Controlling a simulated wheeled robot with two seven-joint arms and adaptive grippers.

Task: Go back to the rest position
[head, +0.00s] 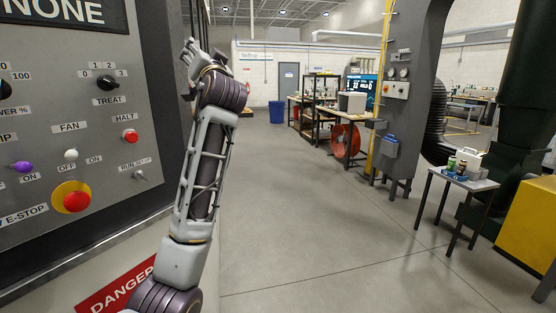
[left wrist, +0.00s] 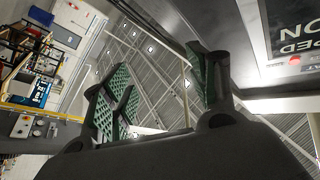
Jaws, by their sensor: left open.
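My left arm rises up the left part of the head view, in front of the right edge of a grey control panel (head: 100,150). My left gripper (head: 190,68) is at the top of that arm, raised and seen partly behind the wrist. In the left wrist view the left gripper (left wrist: 165,88) shows two green-padded fingers spread wide apart with nothing between them. Its fingers point up toward the ceiling. My right gripper is in neither view.
The panel carries knobs, switches and a red E-stop button (head: 76,201). A small table (head: 462,182) with cans stands at the right, beside a yellow box (head: 528,225). A blue bin (head: 276,112) and workbenches are at the back. The floor (head: 330,220) in the middle is clear.

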